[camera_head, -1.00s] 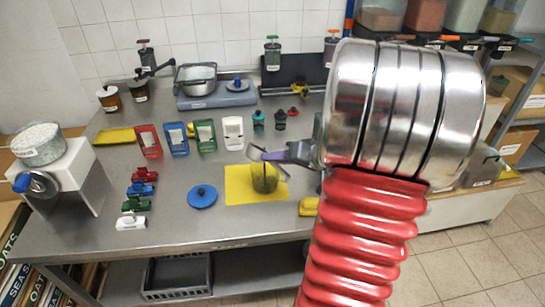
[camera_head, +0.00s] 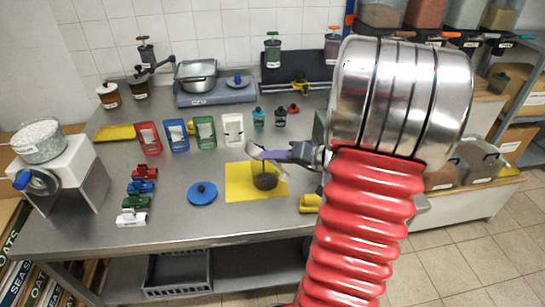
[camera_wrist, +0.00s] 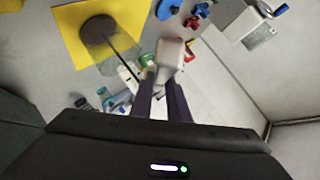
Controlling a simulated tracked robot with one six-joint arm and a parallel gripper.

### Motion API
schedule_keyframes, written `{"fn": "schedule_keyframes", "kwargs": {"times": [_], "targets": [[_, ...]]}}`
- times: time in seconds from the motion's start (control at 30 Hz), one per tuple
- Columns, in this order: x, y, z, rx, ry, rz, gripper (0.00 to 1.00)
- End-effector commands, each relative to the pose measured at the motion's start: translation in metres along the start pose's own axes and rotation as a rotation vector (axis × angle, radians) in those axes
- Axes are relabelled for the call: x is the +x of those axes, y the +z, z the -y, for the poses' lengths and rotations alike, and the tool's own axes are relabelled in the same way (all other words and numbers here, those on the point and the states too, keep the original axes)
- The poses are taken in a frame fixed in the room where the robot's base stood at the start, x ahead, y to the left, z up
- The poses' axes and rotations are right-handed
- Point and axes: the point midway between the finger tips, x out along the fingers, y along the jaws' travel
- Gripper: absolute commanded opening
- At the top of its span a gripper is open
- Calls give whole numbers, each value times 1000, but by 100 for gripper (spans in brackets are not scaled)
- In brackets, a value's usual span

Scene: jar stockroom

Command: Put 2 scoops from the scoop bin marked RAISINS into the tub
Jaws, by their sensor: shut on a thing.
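My gripper (camera_head: 285,154) reaches in from the right over the yellow mat, its dark purple fingers shut on a pale scoop (camera_head: 255,151). The wrist view also shows the scoop (camera_wrist: 171,52) at the fingertips, close to the tub's side. The clear tub (camera_head: 265,181) stands upright on the mat, with dark brown stuff in its bottom. A thin dark line runs between the tub (camera_wrist: 98,31) and the scoop's side; I cannot tell whether it is a stick or a stream. No label marked RAISINS can be read; bins (camera_head: 481,162) stand at the right, partly behind my arm.
A blue lid (camera_head: 202,193) lies left of the yellow mat (camera_head: 238,188). Coloured clips (camera_head: 135,202) and several upright coloured holders (camera_head: 204,132) stand farther left and behind. A scale with a pot (camera_head: 196,75) is at the back.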

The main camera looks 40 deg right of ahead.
Motion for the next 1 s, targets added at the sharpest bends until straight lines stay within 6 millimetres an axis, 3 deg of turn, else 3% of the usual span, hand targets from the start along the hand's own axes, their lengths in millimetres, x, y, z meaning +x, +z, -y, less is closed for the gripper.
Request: {"fn": "schedule_keyframes", "kwargs": {"times": [0.5,1.0], "targets": [[12,2,-14,103,-126,-42,0],[13,2,-14,109,-135,-45,0]]}}
